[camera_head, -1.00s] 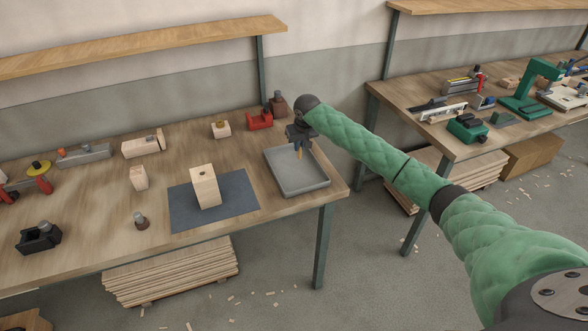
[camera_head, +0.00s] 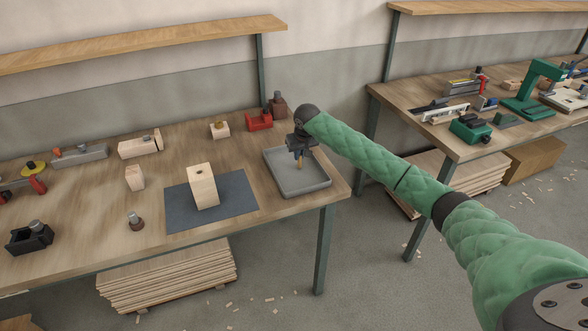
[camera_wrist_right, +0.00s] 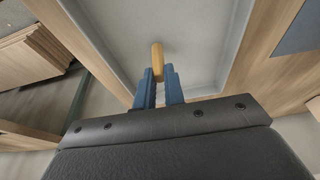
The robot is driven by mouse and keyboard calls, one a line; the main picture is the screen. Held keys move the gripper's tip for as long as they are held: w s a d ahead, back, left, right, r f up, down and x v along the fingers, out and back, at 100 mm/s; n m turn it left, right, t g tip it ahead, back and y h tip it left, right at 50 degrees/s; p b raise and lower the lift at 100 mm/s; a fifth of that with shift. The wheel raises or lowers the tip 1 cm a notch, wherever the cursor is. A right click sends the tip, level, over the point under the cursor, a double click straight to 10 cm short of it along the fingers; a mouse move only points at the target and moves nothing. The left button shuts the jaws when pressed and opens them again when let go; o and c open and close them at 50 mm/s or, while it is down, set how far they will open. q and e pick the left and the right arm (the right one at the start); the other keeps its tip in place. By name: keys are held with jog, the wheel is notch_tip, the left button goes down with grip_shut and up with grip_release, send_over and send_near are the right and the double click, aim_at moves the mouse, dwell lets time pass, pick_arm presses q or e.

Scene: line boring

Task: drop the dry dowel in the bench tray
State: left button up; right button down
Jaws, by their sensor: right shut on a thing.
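My right gripper (camera_head: 300,152) is over the grey bench tray (camera_head: 318,186), which sits near the right end of the wooden workbench. It is shut on the dowel (camera_head: 299,163), a short tan wooden peg that points down from the jaws. In the right wrist view the dowel (camera_wrist_right: 157,60) sticks out past the blue fingers (camera_wrist_right: 158,82), with the tray floor (camera_wrist_right: 130,22) behind it. The dowel's lower end is within the tray's outline; I cannot tell whether it touches the floor. My left gripper does not show.
A wooden block with a hole (camera_head: 202,187) stands on a dark mat (camera_head: 240,191) left of the tray. A red tool (camera_head: 259,121) and a brown bottle-like item (camera_head: 278,104) stand behind the tray. A second bench (camera_head: 480,131) with machines is at the right.

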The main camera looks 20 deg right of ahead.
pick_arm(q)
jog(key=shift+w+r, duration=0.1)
pick_arm(e)
jog(key=c, duration=1.4)
grip_release()
jog(key=shift+r, duration=0.1)
jog(key=shift+s+r, duration=0.1)
jog(key=shift+r, duration=0.15)
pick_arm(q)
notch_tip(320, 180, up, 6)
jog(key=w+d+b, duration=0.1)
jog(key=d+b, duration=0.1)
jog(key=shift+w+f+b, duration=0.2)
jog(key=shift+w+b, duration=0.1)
pick_arm(e)
jog(key=v, duration=0.7)
jog(key=shift+s+f, duration=0.1)
